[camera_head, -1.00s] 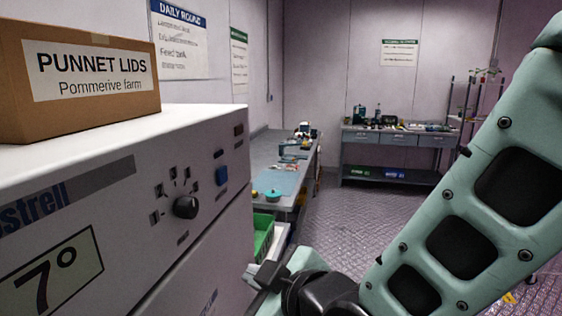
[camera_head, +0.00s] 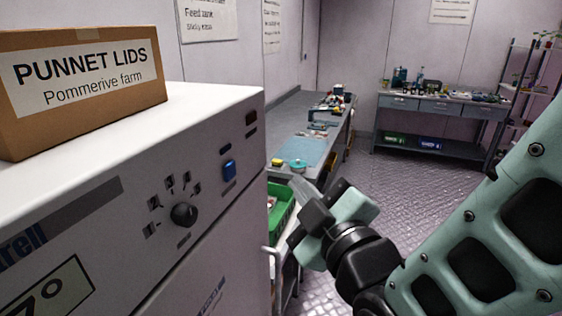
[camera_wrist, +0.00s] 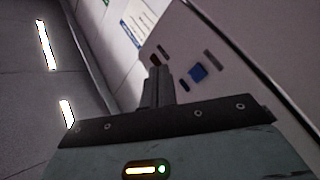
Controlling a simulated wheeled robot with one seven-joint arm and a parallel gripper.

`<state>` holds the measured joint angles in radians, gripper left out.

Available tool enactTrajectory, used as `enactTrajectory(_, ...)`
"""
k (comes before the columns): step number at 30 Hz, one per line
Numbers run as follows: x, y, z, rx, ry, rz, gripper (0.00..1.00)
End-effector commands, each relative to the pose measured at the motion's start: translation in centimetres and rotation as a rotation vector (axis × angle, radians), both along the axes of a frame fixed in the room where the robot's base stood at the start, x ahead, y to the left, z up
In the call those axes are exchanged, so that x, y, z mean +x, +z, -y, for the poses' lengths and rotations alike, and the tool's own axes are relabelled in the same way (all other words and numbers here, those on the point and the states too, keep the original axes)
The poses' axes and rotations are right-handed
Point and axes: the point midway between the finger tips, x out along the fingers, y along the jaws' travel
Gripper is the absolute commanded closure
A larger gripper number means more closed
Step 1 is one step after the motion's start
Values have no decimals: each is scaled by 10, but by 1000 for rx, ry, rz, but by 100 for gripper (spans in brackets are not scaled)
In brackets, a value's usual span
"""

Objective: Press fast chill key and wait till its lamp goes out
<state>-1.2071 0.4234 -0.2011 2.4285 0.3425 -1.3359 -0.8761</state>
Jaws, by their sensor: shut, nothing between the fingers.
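The blue key (camera_head: 229,170) is on the upper right of the white cabinet's front panel. It also shows in the wrist view (camera_wrist: 198,72), right of my fingertips. A small dark window (camera_head: 251,117), perhaps the lamp, is above the key; it looks unlit. The labels are too small to read. My gripper (camera_head: 299,187) is shut and empty, right of the panel and apart from it. In the wrist view my closed fingers (camera_wrist: 157,72) point toward the panel.
A black knob (camera_head: 184,214) is below left of the key. A Punnet Lids carton (camera_head: 150,97) stands on the cabinet (camera_head: 215,96). A green crate (camera_head: 284,217) and a grey bench (camera_head: 288,122) are beyond my gripper. Open floor lies to the right.

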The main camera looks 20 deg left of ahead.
Motion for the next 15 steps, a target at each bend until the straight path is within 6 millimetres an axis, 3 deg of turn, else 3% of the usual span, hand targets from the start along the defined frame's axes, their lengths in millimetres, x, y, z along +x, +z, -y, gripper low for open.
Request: enactTrajectory(15, 4, 0, -64, 0, 2, -1, 100)
